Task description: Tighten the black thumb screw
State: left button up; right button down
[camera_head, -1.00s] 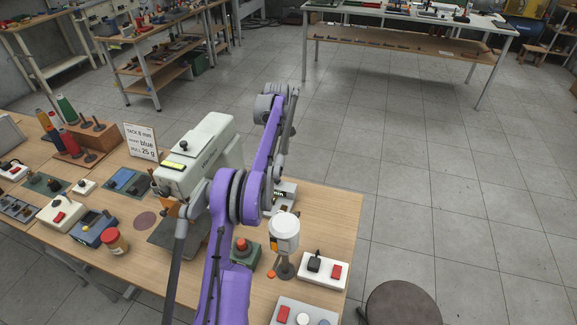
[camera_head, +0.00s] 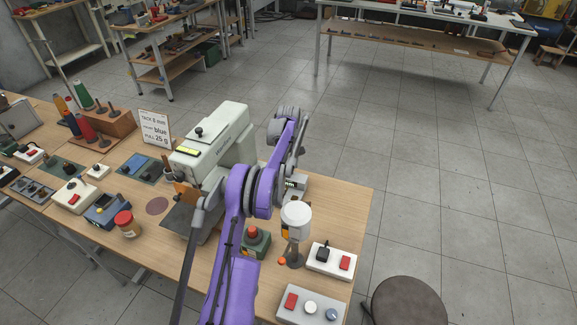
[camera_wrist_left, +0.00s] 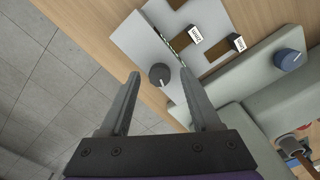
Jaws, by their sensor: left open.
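In the left wrist view a black round knob (camera_wrist_left: 159,75) with a pale mark, which looks like the thumb screw, sits on a pale grey panel (camera_wrist_left: 138,42). My left gripper (camera_wrist_left: 159,88) is open, with one finger on each side of the knob in the picture. I see no clear contact, and the depth gap is hard to judge. In the head view my purple arm reaches over the pale machine (camera_head: 228,122) and hides the gripper and this knob. My right gripper is not in view.
In the wrist view a blue knob (camera_wrist_left: 290,59) sits on the pale machine body at right. In the head view a white-capped post (camera_head: 296,219), a green box with a red button (camera_head: 255,243) and switch boxes (camera_head: 331,260) stand near my arm. Floor lies beyond the table edge.

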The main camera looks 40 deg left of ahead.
pick_arm(q)
grip_shut()
jog(key=shift+m, duration=0.3)
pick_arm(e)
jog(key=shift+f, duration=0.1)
pick_arm(q)
jog(key=m, duration=0.2)
jog(key=shift+m+b, duration=0.3)
jog(key=m, duration=0.3)
jog(key=shift+m, duration=0.3)
jog(key=m, duration=0.3)
jog(key=shift+m+b, duration=0.3)
jog(key=shift+b, duration=0.05)
jog(key=shift+m, duration=1.8)
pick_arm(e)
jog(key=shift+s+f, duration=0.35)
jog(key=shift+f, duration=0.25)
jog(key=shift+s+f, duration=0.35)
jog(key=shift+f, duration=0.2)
